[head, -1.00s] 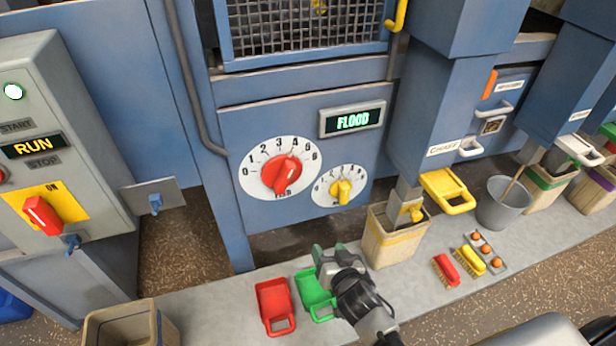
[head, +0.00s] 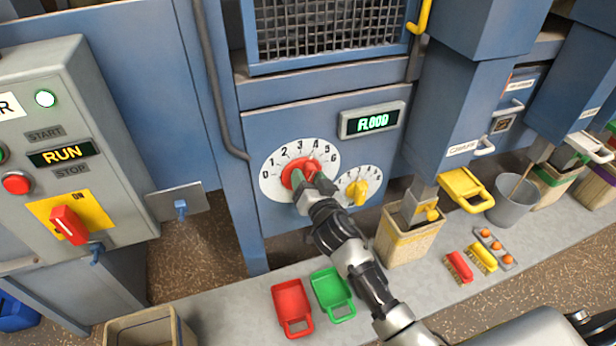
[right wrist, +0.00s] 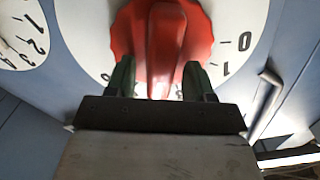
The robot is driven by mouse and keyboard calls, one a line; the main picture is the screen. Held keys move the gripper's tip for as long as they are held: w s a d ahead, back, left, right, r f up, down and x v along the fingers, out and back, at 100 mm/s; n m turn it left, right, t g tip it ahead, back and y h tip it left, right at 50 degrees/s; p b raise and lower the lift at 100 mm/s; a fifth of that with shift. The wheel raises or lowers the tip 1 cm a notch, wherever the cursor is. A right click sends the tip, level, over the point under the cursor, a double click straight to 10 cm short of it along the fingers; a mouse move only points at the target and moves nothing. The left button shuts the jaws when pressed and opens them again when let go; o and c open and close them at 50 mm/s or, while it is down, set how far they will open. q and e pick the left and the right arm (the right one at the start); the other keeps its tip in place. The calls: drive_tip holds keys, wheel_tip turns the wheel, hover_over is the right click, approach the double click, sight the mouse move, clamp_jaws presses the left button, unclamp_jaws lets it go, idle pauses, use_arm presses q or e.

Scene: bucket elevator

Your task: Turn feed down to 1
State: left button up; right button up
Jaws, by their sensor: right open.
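The large feed dial (head: 276,196) is a white disc with black numbers on the blue panel. Its red knob (head: 299,168) is partly covered by my right gripper (head: 302,186) in the head view, and I cannot read its setting. In the right wrist view the red knob (right wrist: 166,40) has a raised bar. The green-tipped fingers of the right gripper (right wrist: 158,78) are open, one on each side of the bar's near end. I cannot tell whether they touch it. My left gripper is not in view.
A smaller dial with a yellow knob (head: 357,192) sits close to the right. A display (head: 372,122) above reads FLOOD. The control box (head: 70,180) at left reads RUN. Red (head: 291,304) and green (head: 332,292) scoops lie on the ledge below.

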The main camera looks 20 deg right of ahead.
drive_tip(key=shift+w, duration=0.25)
drive_tip(key=c, duration=0.9)
